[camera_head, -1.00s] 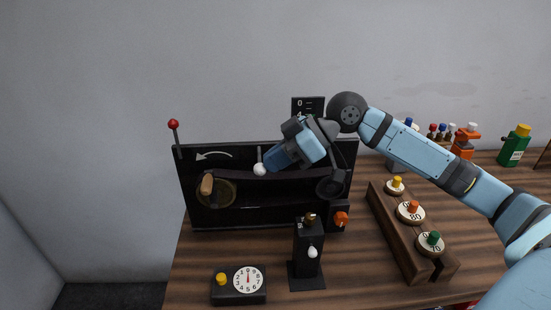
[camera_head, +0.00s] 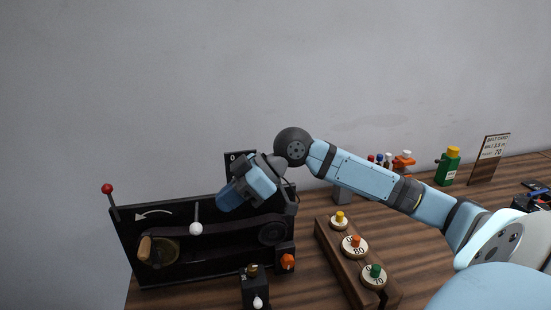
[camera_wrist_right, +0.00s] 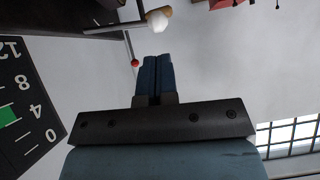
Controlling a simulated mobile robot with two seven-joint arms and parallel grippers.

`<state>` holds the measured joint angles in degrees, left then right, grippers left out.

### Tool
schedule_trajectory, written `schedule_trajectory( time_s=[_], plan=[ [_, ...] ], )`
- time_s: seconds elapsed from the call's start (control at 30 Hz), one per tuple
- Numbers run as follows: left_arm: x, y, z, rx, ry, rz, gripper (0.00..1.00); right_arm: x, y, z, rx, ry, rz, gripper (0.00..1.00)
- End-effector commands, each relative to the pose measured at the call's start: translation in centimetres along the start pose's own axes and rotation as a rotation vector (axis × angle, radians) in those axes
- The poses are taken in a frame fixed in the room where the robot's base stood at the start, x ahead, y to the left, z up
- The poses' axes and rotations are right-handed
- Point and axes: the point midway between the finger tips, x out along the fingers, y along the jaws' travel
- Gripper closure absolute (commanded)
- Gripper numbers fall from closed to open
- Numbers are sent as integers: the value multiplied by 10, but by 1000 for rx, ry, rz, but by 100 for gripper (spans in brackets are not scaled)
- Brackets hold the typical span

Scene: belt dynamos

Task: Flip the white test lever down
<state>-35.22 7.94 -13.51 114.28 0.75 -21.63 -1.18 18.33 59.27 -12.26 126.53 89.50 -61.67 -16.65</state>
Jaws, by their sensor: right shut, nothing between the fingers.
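A lever with a white ball knob (camera_head: 196,229) is on the front of the black belt panel (camera_head: 170,275). Its thin grey rod runs down from the panel's upper part, with the knob at the lower end. The knob also shows at the top of the right wrist view (camera_wrist_right: 158,20). My right gripper (camera_head: 229,197) is up and to the right of the knob, apart from it, in front of the panel's upper edge. Its blue fingers (camera_wrist_right: 155,76) are shut together with nothing between them. My left gripper is out of view.
A red-knobbed lever (camera_head: 107,188) stands at the panel's left end. A black post (camera_head: 255,287) with another white knob (camera_head: 258,303) stands in front. A wooden block (camera_head: 345,262) with numbered discs is to the right. A black scale (camera_wrist_right: 24,105) is close by in the wrist view.

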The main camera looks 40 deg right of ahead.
Motion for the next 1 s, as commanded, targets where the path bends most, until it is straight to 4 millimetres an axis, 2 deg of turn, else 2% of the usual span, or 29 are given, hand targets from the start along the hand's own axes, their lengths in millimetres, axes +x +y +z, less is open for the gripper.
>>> schedule_trajectory(
  time_s=[0.03,0.2,0.4,0.6,1.0],
  plan=[
    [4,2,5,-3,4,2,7,-14,2,5,-2,-6,9,100],
    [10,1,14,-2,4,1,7,-54,3,6,-1,-5,8,100],
    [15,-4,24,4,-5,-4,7,-82,3,3,-1,-2,6,100],
    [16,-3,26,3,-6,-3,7,-95,2,2,-2,-2,5,100],
    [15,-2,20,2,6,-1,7,-96,2,1,-2,-1,4,100]
  ],
)
